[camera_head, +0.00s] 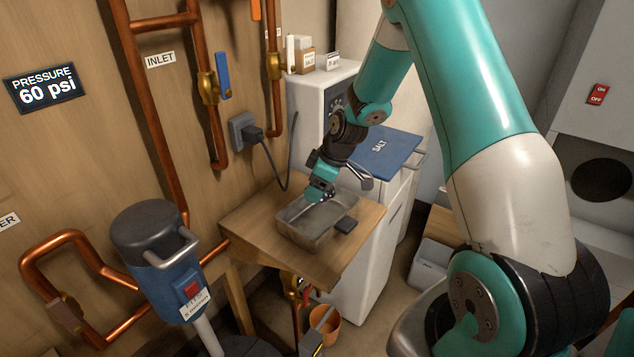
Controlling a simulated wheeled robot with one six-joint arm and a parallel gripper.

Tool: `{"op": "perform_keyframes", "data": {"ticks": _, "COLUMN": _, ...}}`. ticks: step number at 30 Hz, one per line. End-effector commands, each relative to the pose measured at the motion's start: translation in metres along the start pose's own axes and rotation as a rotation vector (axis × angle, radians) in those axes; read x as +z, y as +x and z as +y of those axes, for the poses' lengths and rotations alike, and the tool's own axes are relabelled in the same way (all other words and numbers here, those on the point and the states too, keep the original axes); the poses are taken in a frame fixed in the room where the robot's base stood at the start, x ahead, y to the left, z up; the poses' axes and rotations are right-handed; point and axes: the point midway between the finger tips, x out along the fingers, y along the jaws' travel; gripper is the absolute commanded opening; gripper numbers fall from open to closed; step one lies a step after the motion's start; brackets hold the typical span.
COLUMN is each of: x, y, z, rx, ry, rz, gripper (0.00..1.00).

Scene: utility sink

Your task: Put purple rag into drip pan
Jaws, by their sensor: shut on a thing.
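The drip pan (291,231) is a grey metal tray on a small wooden shelf in the middle of the view. My gripper (321,196) points down over the back right part of the pan. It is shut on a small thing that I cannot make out. I see no clearly purple cloth, so I cannot tell whether the held thing is the purple rag. Whether the gripper touches the pan is also unclear.
A small dark block (346,225) is at the pan's right side. A white cabinet (315,95) and a blue-lidded salt bin (385,150) stand behind the shelf. Copper pipes (150,110) run along the left wall. A blue, black-topped device (165,265) stands front left. An orange bucket (325,325) is below.

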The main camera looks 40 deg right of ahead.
Motion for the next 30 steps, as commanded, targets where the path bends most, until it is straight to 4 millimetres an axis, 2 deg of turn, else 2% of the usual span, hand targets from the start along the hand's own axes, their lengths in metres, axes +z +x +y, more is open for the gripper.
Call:
{"op": "perform_keyframes", "data": {"ticks": 1, "x": 0.004, "y": 0.011, "z": 0.0, "rx": 0.0, "ry": 0.0, "rz": 0.0, "gripper": 0.42}}
{"op": "perform_keyframes", "data": {"ticks": 12, "x": 0.021, "y": 0.05, "z": 0.0, "rx": 0.001, "ry": 0.0, "rz": 0.0, "gripper": 0.42}}
{"op": "perform_keyframes", "data": {"ticks": 25, "x": 0.023, "y": 0.056, "z": 0.0, "rx": 0.001, "ry": 0.0, "rz": 0.0, "gripper": 0.42}}
{"op": "perform_keyframes", "data": {"ticks": 26, "x": 0.023, "y": 0.056, "z": 0.0, "rx": 0.001, "ry": 0.0, "rz": 0.0, "gripper": 0.72}}
{"op": "perform_keyframes", "data": {"ticks": 29, "x": 0.023, "y": 0.056, "z": 0.0, "rx": 0.001, "ry": 0.0, "rz": 0.0, "gripper": 0.94}}
{"op": "perform_keyframes", "data": {"ticks": 30, "x": 0.023, "y": 0.056, "z": 0.0, "rx": 0.001, "ry": 0.0, "rz": 0.0, "gripper": 0.94}}
